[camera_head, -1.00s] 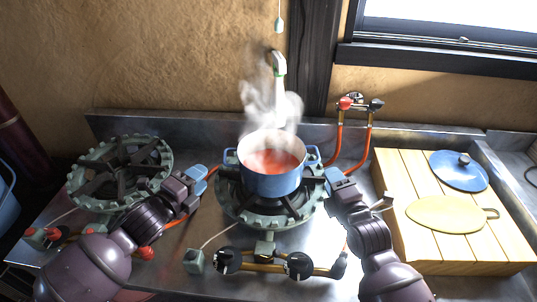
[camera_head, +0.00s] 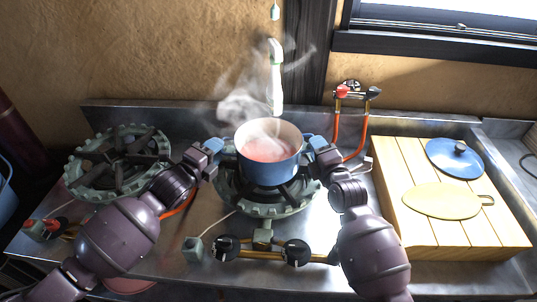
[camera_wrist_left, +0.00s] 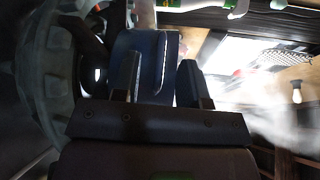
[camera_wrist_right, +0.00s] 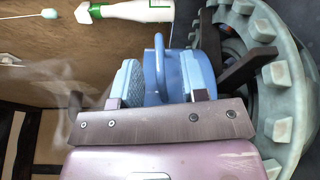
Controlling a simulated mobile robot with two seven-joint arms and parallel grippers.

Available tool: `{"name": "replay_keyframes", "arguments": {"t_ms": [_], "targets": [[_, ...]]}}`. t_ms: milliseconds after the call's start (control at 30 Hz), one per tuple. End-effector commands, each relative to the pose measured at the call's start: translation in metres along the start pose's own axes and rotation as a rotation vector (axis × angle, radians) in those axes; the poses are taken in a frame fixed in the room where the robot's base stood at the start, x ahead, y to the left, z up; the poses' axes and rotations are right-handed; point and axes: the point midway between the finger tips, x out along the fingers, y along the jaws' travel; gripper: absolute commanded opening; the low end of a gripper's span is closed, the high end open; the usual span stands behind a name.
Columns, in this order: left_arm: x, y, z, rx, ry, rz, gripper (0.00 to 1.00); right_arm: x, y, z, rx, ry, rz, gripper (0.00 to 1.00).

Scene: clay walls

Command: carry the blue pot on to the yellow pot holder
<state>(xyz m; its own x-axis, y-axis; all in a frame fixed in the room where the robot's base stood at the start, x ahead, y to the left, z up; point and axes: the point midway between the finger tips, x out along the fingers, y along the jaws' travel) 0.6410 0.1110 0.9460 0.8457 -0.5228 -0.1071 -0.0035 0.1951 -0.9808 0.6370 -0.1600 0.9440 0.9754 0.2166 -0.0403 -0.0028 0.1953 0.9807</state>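The blue pot (camera_head: 268,170), with red steaming contents, stands on the right-hand burner (camera_head: 262,207). The yellow pot holder (camera_head: 440,201) lies flat on the slatted wooden board (camera_head: 455,235) at the right. My left gripper (camera_head: 214,150) is at the pot's left handle. In the left wrist view its fingers (camera_wrist_left: 158,85) are apart, with the dark pot side between and behind them; the handle is hard to make out. My right gripper (camera_head: 320,147) is at the right handle. In the right wrist view its fingers (camera_wrist_right: 158,85) stand apart on either side of the blue handle loop (camera_wrist_right: 158,62).
A blue lid (camera_head: 455,160) lies on the board behind the pot holder. An empty burner (camera_head: 118,165) is at the left. Red hoses with valves (camera_head: 357,92) rise behind the pot at the right. Black knobs (camera_head: 262,250) are in front. A green-and-white object (camera_head: 276,78) hangs above the pot.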

Motion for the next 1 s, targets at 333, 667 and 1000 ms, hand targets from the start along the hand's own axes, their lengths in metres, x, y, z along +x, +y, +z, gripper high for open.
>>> {"name": "replay_keyframes", "arguments": {"t_ms": [333, 667, 1000], "targets": [[0.03, -0.001, 0.0, 0.0, 0.0, -0.001, 0.4, 0.03, 0.0, 0.0, 0.0, 0.0, -0.001, 0.4], [0.032, 0.0, 0.0, 0.001, 0.0, -0.001, 0.4, 0.032, 0.0, 0.0, 0.0, 0.0, 0.0, 0.4], [0.032, 0.0, 0.0, 0.001, 0.0, -0.001, 0.0, 0.032, 0.0, 0.0, 0.0, 0.0, -0.001, 0.0]]}}
